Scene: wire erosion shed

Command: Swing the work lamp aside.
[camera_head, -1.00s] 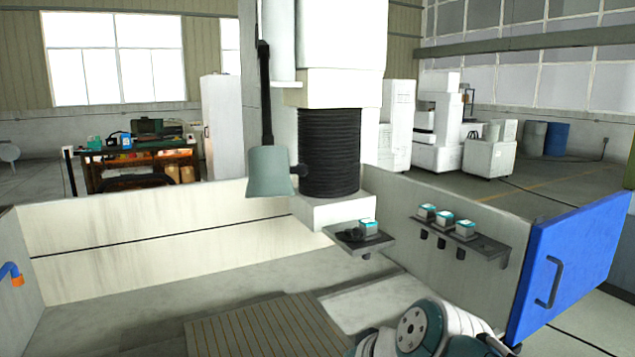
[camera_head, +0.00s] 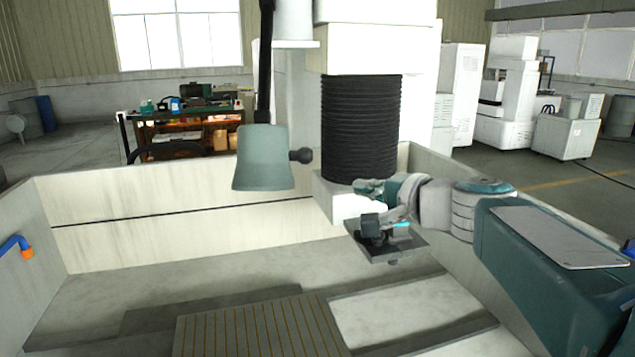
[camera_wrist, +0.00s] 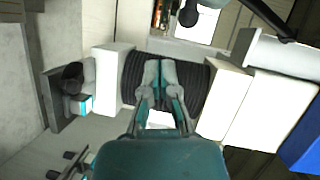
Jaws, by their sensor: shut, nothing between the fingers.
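The work lamp has a grey-green shade (camera_head: 263,162) hanging from a dark arm (camera_head: 265,75) left of the machine's black bellows. A dark round knob (camera_head: 301,156) sticks out from the shade's right side. My gripper (camera_head: 359,187) is shut and empty, low in front of the bellows, to the right of the knob and below its height in the picture. It does not touch the lamp. In the wrist view my shut fingers (camera_wrist: 160,72) lie across the bellows. A dark rounded part at that view's top edge may be the knob; I cannot tell.
The black ribbed bellows (camera_head: 360,128) is behind my gripper. A small dark shelf (camera_head: 390,252) with a dark fixture and a teal-topped block is below it. Pale tank walls (camera_head: 160,222) surround the slatted plate (camera_head: 255,330). The space left of the lamp looks free.

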